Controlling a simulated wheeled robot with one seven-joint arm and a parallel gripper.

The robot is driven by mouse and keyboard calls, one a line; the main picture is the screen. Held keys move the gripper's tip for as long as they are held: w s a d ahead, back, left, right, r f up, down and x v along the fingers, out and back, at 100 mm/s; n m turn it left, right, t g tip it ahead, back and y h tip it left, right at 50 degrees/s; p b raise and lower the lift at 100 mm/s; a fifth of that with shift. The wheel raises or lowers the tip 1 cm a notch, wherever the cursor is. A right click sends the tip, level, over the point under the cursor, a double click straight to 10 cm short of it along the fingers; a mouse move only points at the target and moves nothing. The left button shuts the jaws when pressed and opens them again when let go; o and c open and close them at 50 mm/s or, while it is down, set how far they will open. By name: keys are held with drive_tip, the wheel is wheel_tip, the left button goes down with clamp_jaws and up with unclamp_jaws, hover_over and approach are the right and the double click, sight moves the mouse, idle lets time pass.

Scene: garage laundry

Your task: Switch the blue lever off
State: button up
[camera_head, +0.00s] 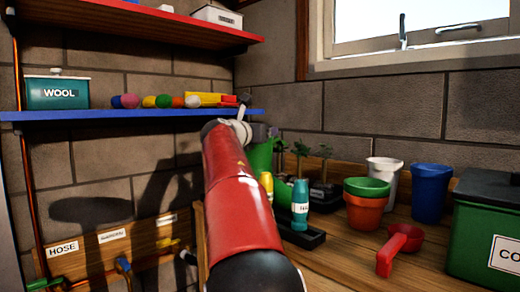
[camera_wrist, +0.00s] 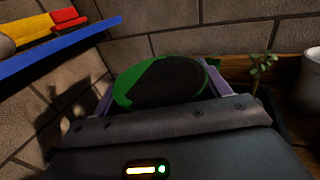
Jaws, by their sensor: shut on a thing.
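My gripper (camera_wrist: 160,84) shows in the wrist view with a pale purple finger on each side of a round green object (camera_wrist: 128,88) with a dark top. It is shut on this object. In the head view, the green object (camera_head: 260,160) hangs in front of the back wall, past the end of my red arm, which hides much of the gripper. At the lower left, a wooden board (camera_head: 140,243) with HOSE and other labels carries pipes and taps. A small bluish part (camera_head: 125,280) there may be the blue lever; its setting cannot be made out. The gripper is well apart from it.
A blue shelf (camera_head: 150,114) holds a WOOL box (camera_head: 57,93) and yarn balls. The wooden bench (camera_head: 345,258) holds seedlings, pots (camera_head: 366,200), a red scoop (camera_head: 398,250), a blue cup (camera_head: 430,192) and a green bin (camera_head: 485,235). A teal bottle (camera_head: 300,205) stands close to my arm.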

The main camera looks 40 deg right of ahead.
wheel_tip(320, 180, up, 18)
drive_tip(key=p, duration=0.9)
drive_tip(key=shift+f, duration=0.15)
